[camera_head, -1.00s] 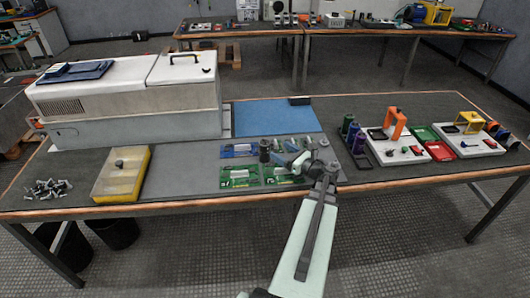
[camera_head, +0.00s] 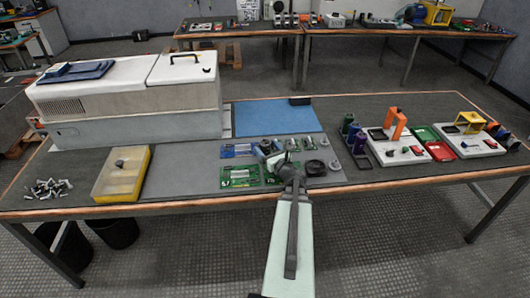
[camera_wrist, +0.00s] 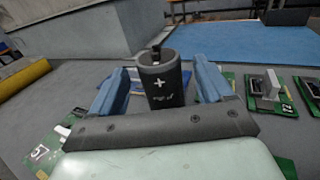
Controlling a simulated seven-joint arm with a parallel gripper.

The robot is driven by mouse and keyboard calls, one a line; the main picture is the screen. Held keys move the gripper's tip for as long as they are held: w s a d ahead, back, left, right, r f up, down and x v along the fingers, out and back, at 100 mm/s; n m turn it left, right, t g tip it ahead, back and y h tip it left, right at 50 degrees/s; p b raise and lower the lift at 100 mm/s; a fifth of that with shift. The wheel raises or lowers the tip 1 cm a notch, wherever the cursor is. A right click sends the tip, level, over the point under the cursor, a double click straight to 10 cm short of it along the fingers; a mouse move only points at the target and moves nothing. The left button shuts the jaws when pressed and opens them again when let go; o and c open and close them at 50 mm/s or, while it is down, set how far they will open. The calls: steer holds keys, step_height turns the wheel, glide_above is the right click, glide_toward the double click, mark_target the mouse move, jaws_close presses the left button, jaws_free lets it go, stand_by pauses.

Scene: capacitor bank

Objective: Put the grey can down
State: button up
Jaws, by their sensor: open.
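The grey can (camera_wrist: 162,85) is a dark cylinder with a white plus mark and a pin on top. In the wrist view it stands upright between the two blue fingers of my gripper (camera_wrist: 160,76), which is open. Gaps show on both sides of the can. Its base is hidden behind the gripper body, so what it rests on cannot be seen. In the head view my gripper (camera_head: 272,152) is over the green circuit boards (camera_head: 240,176), and the can is hard to make out there.
A yellow tray (camera_head: 107,183) and loose small parts (camera_head: 47,188) lie to the left. A large white machine (camera_head: 130,110) stands behind them. Dark round pieces (camera_head: 316,167) and white trays (camera_head: 398,152) are to the right.

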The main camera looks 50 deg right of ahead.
mark_target(263, 143)
steer(key=x, duration=0.4)
steer(key=shift+c, duration=0.5)
steer(key=c, duration=1.2)
steer(key=shift+c, duration=0.3)
steer(key=shift+r, duration=0.1)
step_height(263, 143, up, 10)
steer(key=shift+f, duration=0.1)
steer(key=shift+a, duration=0.1)
